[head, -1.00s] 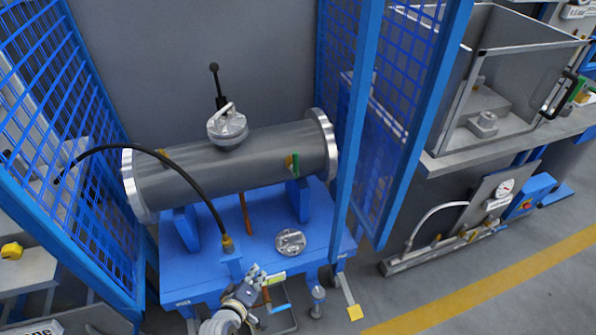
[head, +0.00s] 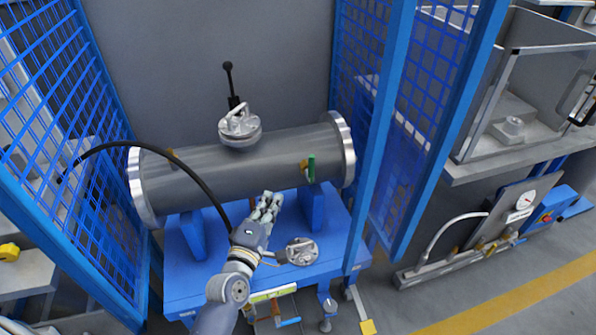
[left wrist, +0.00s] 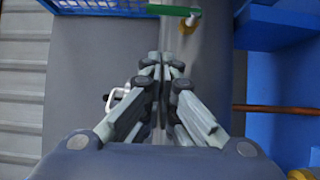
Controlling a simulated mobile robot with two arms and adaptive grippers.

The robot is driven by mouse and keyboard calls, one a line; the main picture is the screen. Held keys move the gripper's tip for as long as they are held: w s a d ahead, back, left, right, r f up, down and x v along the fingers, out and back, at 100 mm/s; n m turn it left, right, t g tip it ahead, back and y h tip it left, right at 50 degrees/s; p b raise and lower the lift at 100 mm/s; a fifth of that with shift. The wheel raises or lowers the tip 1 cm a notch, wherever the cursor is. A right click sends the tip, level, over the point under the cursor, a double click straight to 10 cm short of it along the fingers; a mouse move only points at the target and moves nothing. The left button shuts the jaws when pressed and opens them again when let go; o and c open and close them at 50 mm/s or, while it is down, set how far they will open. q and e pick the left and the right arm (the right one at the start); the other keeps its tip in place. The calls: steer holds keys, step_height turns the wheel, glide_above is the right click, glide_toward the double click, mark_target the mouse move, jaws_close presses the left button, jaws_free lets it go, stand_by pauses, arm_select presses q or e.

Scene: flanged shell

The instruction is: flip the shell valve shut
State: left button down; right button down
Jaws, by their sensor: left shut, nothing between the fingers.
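The grey flanged shell (head: 235,172) lies on its side on a blue stand. The shell valve, with a green handle (head: 311,168) on a brass body, is on its front near the right flange. In the head view the handle stands roughly upright. In the left wrist view the green handle (left wrist: 176,10) lies across the top edge, with the brass body at its right. My left gripper (head: 270,201) is shut and empty, in front of the shell, below and left of the valve and apart from it. Its closed fingers (left wrist: 165,58) also show in the wrist view. My right gripper is out of view.
A round metal cover (head: 301,251) lies on the blue stand (head: 185,282). A lidded port (head: 239,126) sits on top. Blue mesh panels (head: 424,75) stand at both sides.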

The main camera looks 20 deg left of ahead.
arm_select(q)
glide_toward(310, 166)
steer(key=w+a, duration=0.5)
steer(key=shift+w+d+p, duration=0.4)
steer(key=shift+w+d, duration=0.55)
steer(key=shift+d, duration=0.2)
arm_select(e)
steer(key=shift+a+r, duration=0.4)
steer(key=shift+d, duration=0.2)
